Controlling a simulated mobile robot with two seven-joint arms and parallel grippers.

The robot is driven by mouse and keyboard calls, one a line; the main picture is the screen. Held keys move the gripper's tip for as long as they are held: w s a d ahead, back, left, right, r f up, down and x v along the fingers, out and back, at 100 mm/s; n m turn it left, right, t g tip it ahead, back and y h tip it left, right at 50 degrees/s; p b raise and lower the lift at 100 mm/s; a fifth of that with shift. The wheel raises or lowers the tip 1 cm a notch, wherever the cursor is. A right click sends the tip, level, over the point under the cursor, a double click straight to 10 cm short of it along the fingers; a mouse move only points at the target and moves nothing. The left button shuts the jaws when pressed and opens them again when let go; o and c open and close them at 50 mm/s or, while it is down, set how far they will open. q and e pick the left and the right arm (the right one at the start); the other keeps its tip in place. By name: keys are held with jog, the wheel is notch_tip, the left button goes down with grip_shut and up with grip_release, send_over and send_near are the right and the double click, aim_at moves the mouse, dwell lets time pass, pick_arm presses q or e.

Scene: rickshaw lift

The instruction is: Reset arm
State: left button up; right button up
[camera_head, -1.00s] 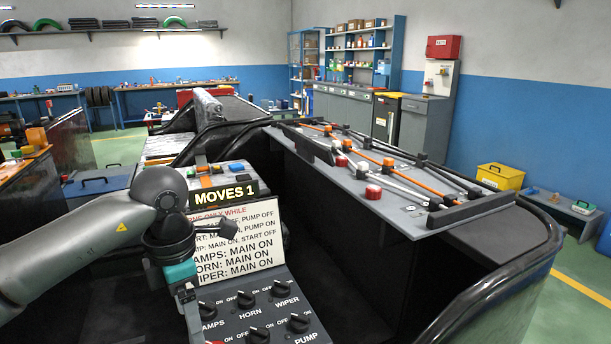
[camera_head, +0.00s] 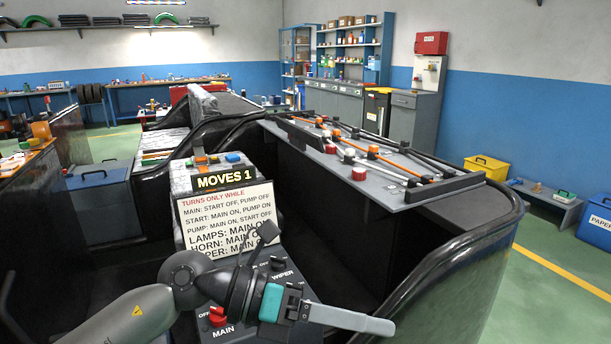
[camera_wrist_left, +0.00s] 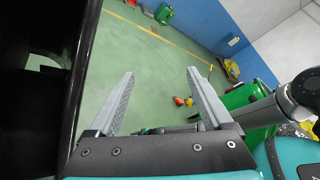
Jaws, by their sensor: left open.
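My left arm comes in from the lower left in the head view. My left gripper (camera_head: 350,318) reaches to the right across the lower part of the switch panel (camera_head: 278,254), and its finger extends past the panel's right side. In the left wrist view the gripper (camera_wrist_left: 160,74) has its two fingers spread with nothing between them, above green floor. The red MAIN switch (camera_head: 217,318) shows left of the wrist. The arm covers other switches. The sign (camera_head: 228,218) under the MOVES 1 display (camera_head: 224,179) is mostly clear, with its lower part overlapped. My right gripper is not seen.
A grey tray with rods and red knobs (camera_head: 359,173) lies right of the panel. A black curved rail (camera_head: 440,262) bounds the cab at right. Green floor (camera_head: 535,300) is free beyond it. A yellow bin (camera_head: 487,168) and blue paper bin (camera_head: 597,220) stand far right.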

pick_arm(q)
notch_tip(320, 180, up, 6)
jog(key=d+n+t+h, duration=0.1)
jog(key=n+t+h, duration=0.2)
jog(key=n+h, duration=0.1)
jog(key=w+a+r+n+t+y, duration=0.3)
jog(key=w+a+n+t, duration=0.4)
jog(key=n+t, duration=0.9)
jog(key=a+f+n+g+y, duration=0.2)
jog(key=a+f+n+y, duration=1.2)
jog(key=n, duration=0.4)
jog(key=s+a+f+n+g+y, duration=0.25)
jog(key=s+f+n+g, duration=0.35)
jog(key=s+f+g, duration=1.1)
jog(key=s+a+f+t, duration=0.1)
jog(key=s+f+t, duration=0.1)
jog(key=f, duration=1)
jog(key=s+a+f+t, duration=0.1)
jog(key=s+f+t, duration=0.1)
jog(key=f, duration=1)
jog(key=s+a+f, duration=0.5)
jog(key=s+f, duration=0.7)
jog(key=f, duration=0.1)
jog(key=shift+a+f+m+g+p, duration=0.15)
jog(key=shift+m+g+p, duration=0.2)
jog(key=shift+m+g, duration=0.05)
